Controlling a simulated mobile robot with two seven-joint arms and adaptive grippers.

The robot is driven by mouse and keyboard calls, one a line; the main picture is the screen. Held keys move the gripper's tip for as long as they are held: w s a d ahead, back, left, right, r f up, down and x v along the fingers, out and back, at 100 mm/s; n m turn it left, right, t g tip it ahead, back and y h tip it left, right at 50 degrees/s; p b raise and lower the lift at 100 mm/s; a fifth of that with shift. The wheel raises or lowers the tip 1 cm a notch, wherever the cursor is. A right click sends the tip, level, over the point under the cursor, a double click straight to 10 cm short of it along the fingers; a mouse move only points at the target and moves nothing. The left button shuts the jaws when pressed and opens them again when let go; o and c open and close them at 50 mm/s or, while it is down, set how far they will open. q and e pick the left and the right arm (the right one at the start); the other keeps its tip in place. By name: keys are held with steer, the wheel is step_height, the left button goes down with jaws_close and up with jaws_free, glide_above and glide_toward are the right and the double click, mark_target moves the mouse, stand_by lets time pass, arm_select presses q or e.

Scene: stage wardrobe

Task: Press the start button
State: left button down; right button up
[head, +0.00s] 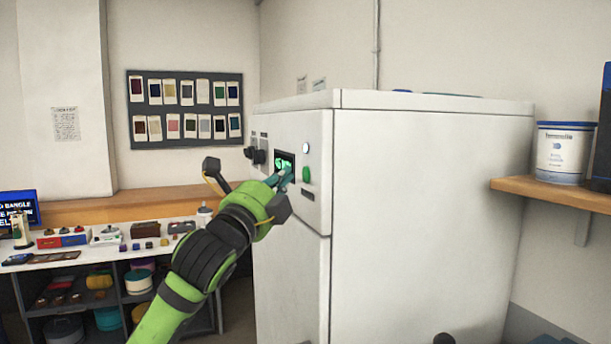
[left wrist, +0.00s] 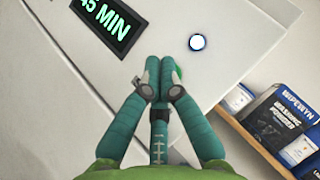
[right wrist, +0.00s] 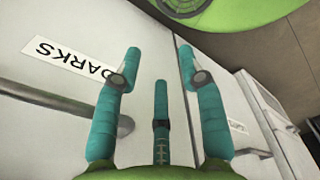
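The white machine (head: 430,190) has a control panel with a round green button (head: 306,174), a white round button (head: 306,147) above it, and a lit display (head: 290,158). My left gripper (head: 284,174) is in front of the panel, just left of the green button. In the left wrist view its teal fingers (left wrist: 158,72) are together with nothing between them. A sliver of the green button (left wrist: 178,70) shows behind the fingertips; I cannot tell whether they touch it. The white button (left wrist: 197,42) and display reading "45 MIN" (left wrist: 103,22) are clear. My right gripper (right wrist: 160,58) is open and empty.
A wooden shelf (head: 550,193) with a white tub (head: 565,152) is at the right. A cluttered white table (head: 90,255) stands at the left.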

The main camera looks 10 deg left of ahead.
arm_select(q)
steer(key=s+a, duration=0.2)
steer(key=a, duration=0.1)
steer(key=shift+s+a, duration=0.15)
steer(key=shift+a, duration=0.05)
stand_by(0.5)
